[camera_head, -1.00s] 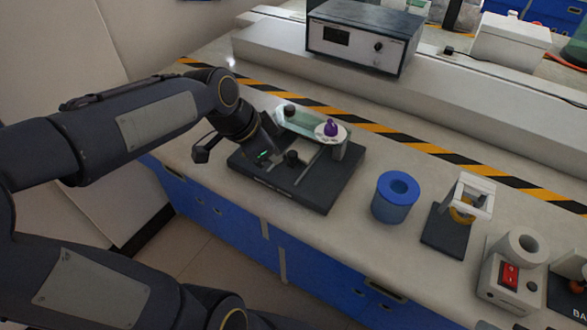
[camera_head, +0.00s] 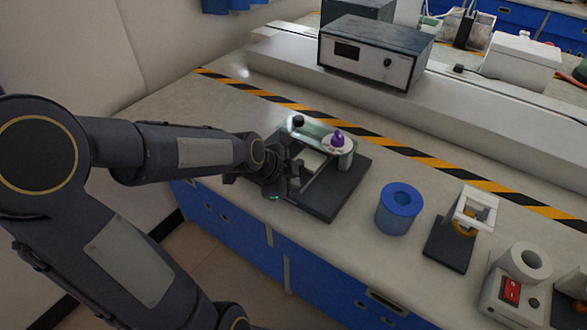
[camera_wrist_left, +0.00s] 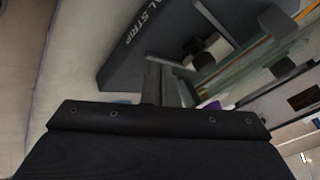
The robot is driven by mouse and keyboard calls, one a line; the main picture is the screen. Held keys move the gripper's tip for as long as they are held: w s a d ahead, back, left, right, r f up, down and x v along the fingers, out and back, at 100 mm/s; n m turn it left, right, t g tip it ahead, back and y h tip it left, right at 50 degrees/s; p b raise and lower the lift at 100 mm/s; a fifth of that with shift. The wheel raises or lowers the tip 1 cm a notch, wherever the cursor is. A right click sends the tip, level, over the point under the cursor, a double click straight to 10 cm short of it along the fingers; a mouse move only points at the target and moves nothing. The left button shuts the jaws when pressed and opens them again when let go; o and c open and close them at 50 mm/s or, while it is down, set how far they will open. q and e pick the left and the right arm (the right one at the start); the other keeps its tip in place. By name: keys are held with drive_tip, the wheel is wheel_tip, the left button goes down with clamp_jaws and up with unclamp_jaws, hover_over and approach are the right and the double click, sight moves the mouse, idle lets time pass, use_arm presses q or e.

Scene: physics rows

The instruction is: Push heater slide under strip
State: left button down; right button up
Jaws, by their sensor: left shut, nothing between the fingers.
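The apparatus has a dark base (camera_head: 330,205), lettered "AL STRIP" at its edge in the wrist view (camera_wrist_left: 140,38). A long glassy strip (camera_head: 316,131) spans its raised back part, with a black knob (camera_head: 298,121) at the left end and a purple piece (camera_head: 338,139) on a white disc at the right. My left gripper (camera_head: 294,178) is shut and empty, low over the base's front left. In the wrist view its fingers (camera_wrist_left: 164,82) point toward a black knob (camera_wrist_left: 205,60), which may belong to the heater slide. My gripper and arm hide much of the slide; contact cannot be told.
A blue cylinder (camera_head: 398,208) stands to the right of the base, then a small stand with a yellow ring (camera_head: 468,222) and a device with a red switch (camera_head: 514,290). A grey instrument box (camera_head: 372,54) sits behind. The bench front edge is close.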

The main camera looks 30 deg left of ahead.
sight(311, 165)
use_arm(q)
drive_tip(key=shift+w+a+r, duration=0.1)
drive_tip(key=shift+w+a, duration=0.3)
drive_tip(key=shift+w, duration=0.45)
drive_tip(key=shift+w+a, duration=0.4)
drive_tip(key=shift+w, duration=0.4)
drive_tip(key=w, duration=0.3)
drive_tip(key=shift+w+d+p, duration=0.2)
drive_tip(key=shift+w+p, duration=0.05)
drive_tip(key=shift+p, duration=0.1)
drive_tip(key=shift+w+r, duration=0.1)
drive_tip(key=shift+w, duration=0.1)
